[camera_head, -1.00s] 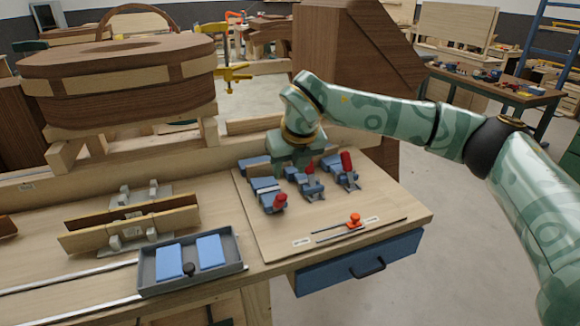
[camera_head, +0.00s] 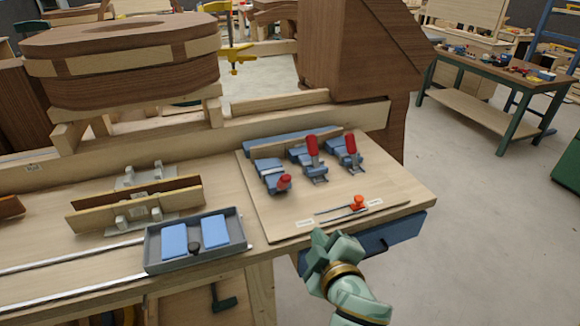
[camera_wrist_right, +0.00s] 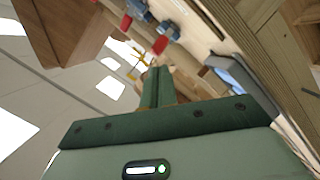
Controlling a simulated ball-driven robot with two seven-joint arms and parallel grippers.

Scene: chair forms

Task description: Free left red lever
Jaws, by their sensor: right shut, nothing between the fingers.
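Three blue toggle clamps with red levers stand in a row on the wooden board (camera_head: 290,215). The left red lever (camera_head: 285,182) lies low, pointing to the front of its clamp (camera_head: 268,172). The middle red lever (camera_head: 312,146) and the right red lever (camera_head: 350,145) stand up. My right gripper (camera_head: 322,240) is shut and empty, in front of the board's front edge and apart from the clamps. Its closed fingers (camera_wrist_right: 157,75) show in the right wrist view, with two red levers beyond, one of them here (camera_wrist_right: 160,45). My left gripper is out of view.
A small orange-red slider knob (camera_head: 358,202) sits on a slot near the board's front. A grey tray (camera_head: 243,250) with blue pads stands left of the board.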

